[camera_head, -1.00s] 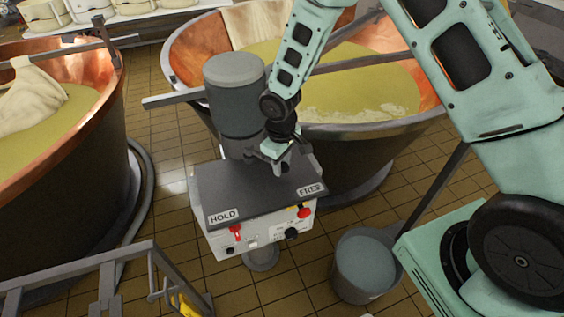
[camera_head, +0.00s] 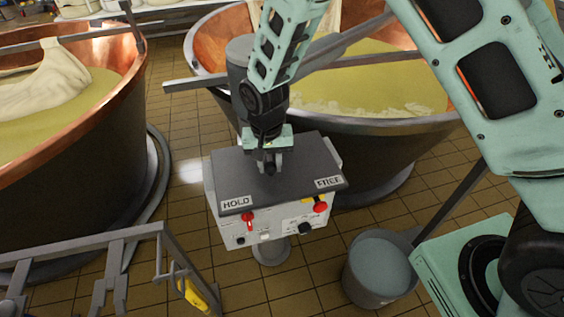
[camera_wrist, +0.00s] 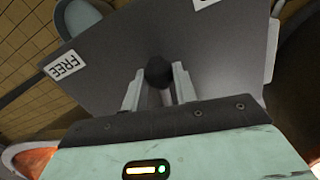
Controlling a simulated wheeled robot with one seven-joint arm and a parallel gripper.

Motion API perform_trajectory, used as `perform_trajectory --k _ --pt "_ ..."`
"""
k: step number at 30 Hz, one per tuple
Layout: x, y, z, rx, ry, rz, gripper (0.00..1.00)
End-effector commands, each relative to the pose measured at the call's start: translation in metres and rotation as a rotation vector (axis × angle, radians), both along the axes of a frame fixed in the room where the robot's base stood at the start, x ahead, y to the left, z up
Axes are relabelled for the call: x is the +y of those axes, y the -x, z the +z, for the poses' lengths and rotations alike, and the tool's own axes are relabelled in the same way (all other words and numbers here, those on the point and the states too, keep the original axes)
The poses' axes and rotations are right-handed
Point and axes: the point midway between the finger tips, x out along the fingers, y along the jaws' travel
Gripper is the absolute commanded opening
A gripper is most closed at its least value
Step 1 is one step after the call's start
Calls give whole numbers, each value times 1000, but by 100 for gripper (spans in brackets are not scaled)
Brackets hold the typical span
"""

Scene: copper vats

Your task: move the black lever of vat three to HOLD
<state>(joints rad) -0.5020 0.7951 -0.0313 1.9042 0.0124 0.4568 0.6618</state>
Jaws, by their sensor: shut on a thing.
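The control box of the vat has a dark grey top plate (camera_head: 300,160) with a HOLD label (camera_head: 236,203) at its front left and a FREE label (camera_head: 328,182) at its front right. My gripper (camera_head: 268,164) is over the plate, left of its middle, shut on the black lever (camera_wrist: 158,72). In the wrist view, the lever's round dark knob sits between the two fingertips. The FREE label (camera_wrist: 65,65) lies left there, and another label is cut off at the top. The lever's lower part is hidden. I see no vat number.
The box front carries a red switch (camera_head: 248,220), a red button (camera_head: 320,207) and a black knob (camera_head: 305,228). A copper vat (camera_head: 440,105) stands behind, another (camera_head: 100,120) at left. A grey bucket (camera_head: 380,270) and a metal railing (camera_head: 100,240) stand nearby.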

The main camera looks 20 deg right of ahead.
Motion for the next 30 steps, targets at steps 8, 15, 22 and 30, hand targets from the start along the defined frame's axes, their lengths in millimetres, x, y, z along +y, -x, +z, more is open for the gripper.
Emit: perform_trajectory --k 8,15,22,30 --pt "27 -9 1 -2 -1 -224 0" --pt "40 -16 1 -1 -2 -355 0" --pt "46 -20 1 -4 -2 -418 0" --pt "47 -22 1 -3 -4 -435 0"
